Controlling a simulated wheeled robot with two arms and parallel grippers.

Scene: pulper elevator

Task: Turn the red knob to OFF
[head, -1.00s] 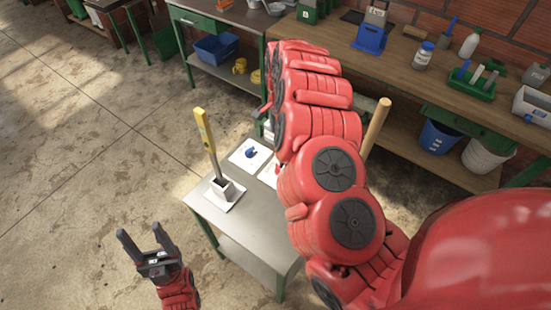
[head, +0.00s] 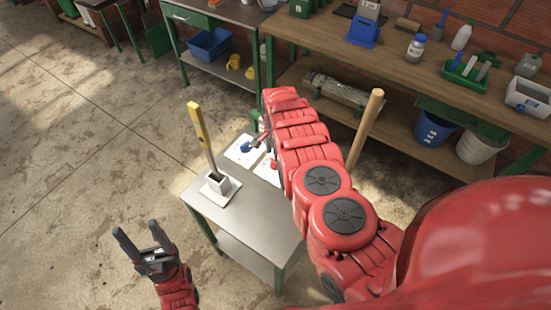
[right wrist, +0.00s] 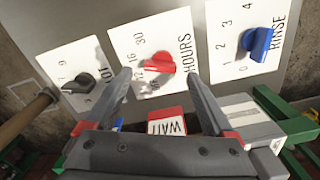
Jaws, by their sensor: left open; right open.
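The red knob (right wrist: 160,63) sits on a white dial plate (right wrist: 120,47) marked HOURS in the right wrist view. The numbers 16 and 30 show on it; no OFF mark is readable and the exact pointer setting is unclear. My right gripper (right wrist: 158,68) is open and empty, its two fingers on either side of the knob in this view; I cannot tell whether they touch it. In the head view the red knob (head: 273,164) is partly hidden by my right arm. My left gripper (head: 143,244) is open and empty, low at the left, away from the knob.
A blue knob (right wrist: 258,42) on the RINSE plate and a black knob (right wrist: 84,82) flank the red one. A red WAIT sign (right wrist: 166,120) is below. A yellow-handled tool (head: 200,130) stands in a holder on the small table (head: 238,215). A workbench (head: 340,40) stands behind.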

